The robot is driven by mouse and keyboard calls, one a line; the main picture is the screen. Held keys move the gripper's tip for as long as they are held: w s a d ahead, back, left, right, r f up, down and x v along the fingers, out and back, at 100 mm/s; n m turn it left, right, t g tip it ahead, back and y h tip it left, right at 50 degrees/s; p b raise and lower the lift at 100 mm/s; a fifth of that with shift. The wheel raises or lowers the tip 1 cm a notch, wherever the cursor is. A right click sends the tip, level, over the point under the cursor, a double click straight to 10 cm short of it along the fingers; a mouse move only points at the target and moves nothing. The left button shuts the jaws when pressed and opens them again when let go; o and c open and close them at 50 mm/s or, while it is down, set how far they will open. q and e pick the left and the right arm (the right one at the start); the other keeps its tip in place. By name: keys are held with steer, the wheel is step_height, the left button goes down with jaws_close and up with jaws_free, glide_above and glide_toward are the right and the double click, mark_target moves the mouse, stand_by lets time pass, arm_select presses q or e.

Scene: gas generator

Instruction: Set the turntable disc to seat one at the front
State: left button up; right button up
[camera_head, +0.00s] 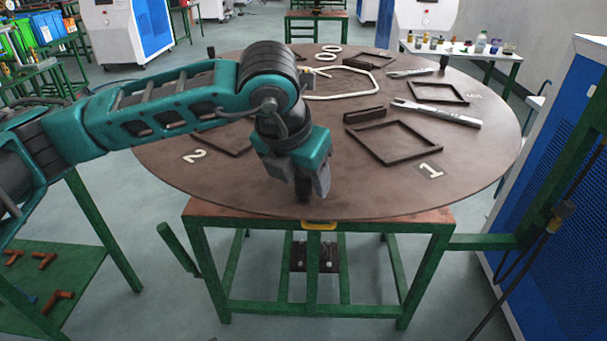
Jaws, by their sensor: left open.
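The brown round turntable disc (240,185) lies flat on a green-legged table. A label "1" (430,171) sits at the front right, beside a square frame (393,143). A label "2" (195,156) sits at the front left, by another frame (237,150) partly hidden by my arm. A yellow marker (319,226) is on the table's front edge, to the left of label 1. My left gripper (308,188) points down, open, at the disc's front edge. A dark upright piece shows between its fingers; I cannot tell whether they touch it. My right gripper is not in view.
More frames (438,92), a long grey tool (436,112), pale rings (327,55) and a pale tube loop (350,96) lie on the disc. A blue cabinet (560,190) stands close at the right. A green table (60,270) with brown fittings is at lower left.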

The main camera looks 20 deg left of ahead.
arm_select(q)
jaws_close()
stand_by(0.4)
steer(key=shift+a, duration=0.1)
